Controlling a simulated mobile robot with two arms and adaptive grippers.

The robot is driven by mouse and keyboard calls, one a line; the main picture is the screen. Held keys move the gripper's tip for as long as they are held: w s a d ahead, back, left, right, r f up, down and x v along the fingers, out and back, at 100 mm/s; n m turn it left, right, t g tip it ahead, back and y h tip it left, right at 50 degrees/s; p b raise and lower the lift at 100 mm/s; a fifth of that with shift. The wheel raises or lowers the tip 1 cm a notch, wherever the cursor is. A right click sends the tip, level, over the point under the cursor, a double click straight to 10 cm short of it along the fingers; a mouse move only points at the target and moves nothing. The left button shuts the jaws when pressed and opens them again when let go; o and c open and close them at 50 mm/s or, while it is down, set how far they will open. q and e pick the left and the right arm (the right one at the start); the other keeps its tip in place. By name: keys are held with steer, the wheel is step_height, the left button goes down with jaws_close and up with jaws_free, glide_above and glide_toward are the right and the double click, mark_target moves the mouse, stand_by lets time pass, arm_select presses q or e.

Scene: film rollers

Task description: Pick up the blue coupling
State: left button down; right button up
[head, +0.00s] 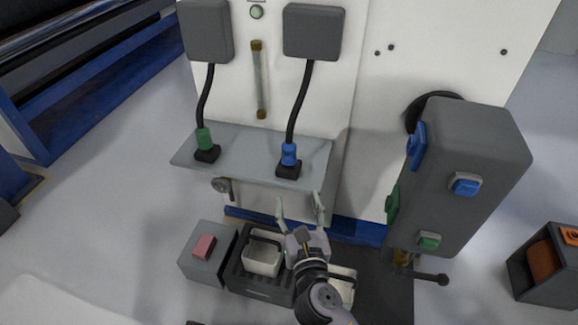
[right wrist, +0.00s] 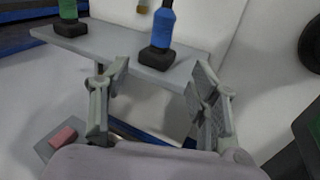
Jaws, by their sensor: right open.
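The blue coupling (head: 289,154) sits upright in a black block on the grey shelf (head: 240,150), with a black hose running up from its top. It also shows in the right wrist view (right wrist: 163,28), above and beyond the fingers. My right gripper (head: 301,208) is open and empty, in front of and below the shelf, apart from the coupling. Its two spread fingers also show in the right wrist view (right wrist: 158,92). A green coupling (head: 204,139) stands in a similar block at the shelf's left. My left gripper is not in view.
Below the shelf are a grey box with a red pad (head: 204,246) and a dark tray with a white container (head: 262,258). A grey box with blue and green parts (head: 465,150) stands at the right. A valve (head: 221,185) hangs under the shelf's left front.

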mark_target(290, 156)
steer(key=shift+n, duration=0.4)
steer(key=w, duration=0.4)
steer(key=w+a+r+b, duration=0.1)
steer(key=w, duration=0.2)
steer(key=w+b, duration=0.1)
steer(key=w, duration=0.3)
steer(key=shift+w+a+r, duration=0.25)
steer(key=shift+w+a, duration=0.05)
steer(key=shift+w, duration=0.4)
steer(key=shift+w+f+b, duration=0.15)
steer(key=shift+w+b, duration=0.15)
steer(key=shift+w, duration=0.15)
steer(key=w, duration=0.2)
steer(key=w+b, duration=0.1)
steer(key=w, duration=0.1)
steer(key=shift+a+f, duration=0.1)
steer(key=shift+a, duration=0.1)
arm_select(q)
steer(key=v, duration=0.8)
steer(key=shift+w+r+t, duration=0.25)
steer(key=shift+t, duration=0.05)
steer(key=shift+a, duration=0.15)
arm_select(e)
steer(key=shift+c, duration=0.2)
jaws_close()
